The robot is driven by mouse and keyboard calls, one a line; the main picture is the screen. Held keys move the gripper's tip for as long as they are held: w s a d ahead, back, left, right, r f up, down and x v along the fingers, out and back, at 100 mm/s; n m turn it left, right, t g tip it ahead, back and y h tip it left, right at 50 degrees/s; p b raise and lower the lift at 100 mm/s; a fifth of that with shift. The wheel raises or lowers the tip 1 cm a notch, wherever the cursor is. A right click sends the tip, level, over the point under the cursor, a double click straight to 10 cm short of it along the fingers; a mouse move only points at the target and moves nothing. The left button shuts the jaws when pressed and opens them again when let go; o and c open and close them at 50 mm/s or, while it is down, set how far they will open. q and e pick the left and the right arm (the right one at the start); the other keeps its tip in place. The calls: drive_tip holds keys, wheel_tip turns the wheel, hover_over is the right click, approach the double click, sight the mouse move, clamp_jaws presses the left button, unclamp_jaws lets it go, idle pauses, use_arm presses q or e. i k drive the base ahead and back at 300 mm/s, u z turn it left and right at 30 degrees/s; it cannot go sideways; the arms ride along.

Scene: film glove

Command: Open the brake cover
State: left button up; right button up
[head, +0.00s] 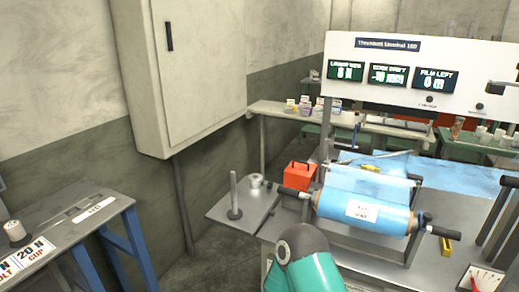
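A red-orange box (300,177) with a small dark handle on top stands at the left end of the film machine, behind the roller's left end. It looks like the brake cover, and it appears closed. A blue film roll (364,200) with a white label lies across the machine in front and to the right of it. Neither of my grippers shows in the head view. A teal arm part with a dark rounded cap, which looks like mine, rises from the bottom middle and hides part of the machine's front.
A metal plate (222,208) with an upright post (234,192) stands left of the roll. A white display panel (415,72) is above the machine. A yellow tool (446,247) lies at the right. A side table (60,235) stands at the far left.

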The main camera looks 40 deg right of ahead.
sight(298, 175)
drive_tip(key=z, duration=0.25)
drive_tip(key=i, duration=1.2)
drive_tip(key=z, duration=0.7)
drive_tip(key=k, duration=0.65)
drive_tip(key=z, duration=0.2)
drive_tip(key=i, duration=0.75)
drive_tip(key=u, duration=0.1)
